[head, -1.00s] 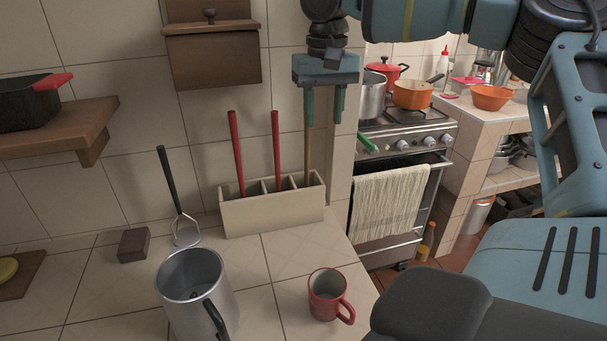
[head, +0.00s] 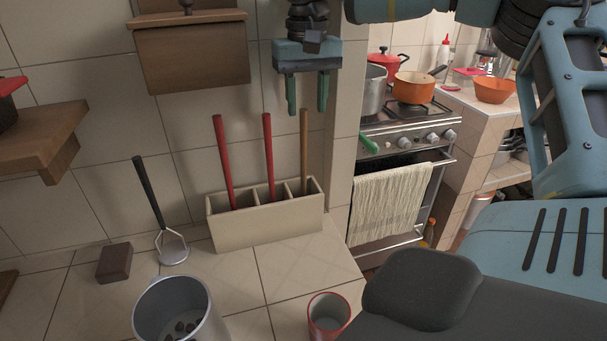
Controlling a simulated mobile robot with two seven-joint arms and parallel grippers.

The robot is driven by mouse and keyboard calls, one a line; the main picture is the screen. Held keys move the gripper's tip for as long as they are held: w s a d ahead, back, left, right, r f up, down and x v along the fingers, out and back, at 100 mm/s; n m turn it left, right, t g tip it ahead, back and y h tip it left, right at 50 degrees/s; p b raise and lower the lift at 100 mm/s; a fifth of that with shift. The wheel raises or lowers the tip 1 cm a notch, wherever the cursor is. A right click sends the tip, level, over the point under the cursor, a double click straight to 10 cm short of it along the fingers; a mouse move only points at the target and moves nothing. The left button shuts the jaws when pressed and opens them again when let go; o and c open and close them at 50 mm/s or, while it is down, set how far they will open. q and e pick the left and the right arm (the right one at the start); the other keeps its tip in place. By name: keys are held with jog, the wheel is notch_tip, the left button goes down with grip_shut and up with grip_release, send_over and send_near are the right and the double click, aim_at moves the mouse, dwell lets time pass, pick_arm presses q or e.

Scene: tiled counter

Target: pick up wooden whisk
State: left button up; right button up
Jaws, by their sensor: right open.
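The wooden whisk (head: 304,148) stands upright in the right compartment of a beige divided holder (head: 265,228). Only its plain wooden handle shows; its lower end is hidden inside the holder. My right gripper (head: 307,108) hangs pointing down from the top of the head view, open and empty. Its two green fingers are apart, and the top of the wooden handle appears between their tips. I cannot tell whether the fingers are level with the handle in depth. My left gripper is not in view.
Two red-handled tools (head: 223,160) stand in the holder's other compartments. A masher (head: 160,220) leans on the wall beside a brown block (head: 115,262). A metal pot (head: 180,308) and red mug (head: 328,318) stand in front. A wooden wall box (head: 190,55) hangs to the upper left.

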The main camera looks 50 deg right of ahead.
aim_at(303, 128)
jog(key=shift+w+a+f, duration=0.1)
jog(key=shift+w+f, duration=0.1)
jog(key=shift+f, duration=1.3)
jog(key=shift+w+f, duration=0.15)
jog(key=shift+f, duration=1.35)
grip_shut()
